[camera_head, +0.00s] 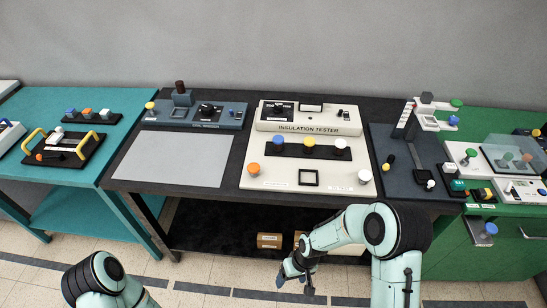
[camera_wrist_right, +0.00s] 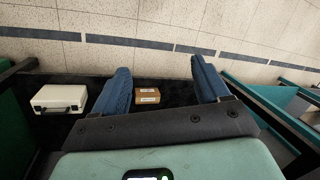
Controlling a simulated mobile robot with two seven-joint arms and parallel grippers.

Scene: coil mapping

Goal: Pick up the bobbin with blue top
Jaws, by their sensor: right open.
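Several small blue-topped pieces show in the head view, and I cannot tell which is the bobbin. One blue-topped piece (camera_head: 280,142) stands in the black strip of the insulation tester, left of a yellow and a white one. Another blue piece (camera_head: 71,112) is on a black rack on the teal table. A blue ball-shaped top (camera_head: 453,120) shows at the right. My right gripper (camera_head: 297,273) is open and empty, low in front of the dark table. Its two blue fingers also show apart in the right wrist view (camera_wrist_right: 160,65). My left gripper is out of view.
The insulation tester (camera_head: 255,181) stands on the dark table (camera_head: 225,199), with a grey mat (camera_head: 173,158) to its left. A cardboard box (camera_head: 269,240) is on the low shelf; a white case (camera_wrist_right: 60,98) shows in the wrist view. A green bench (camera_head: 500,258) stands right.

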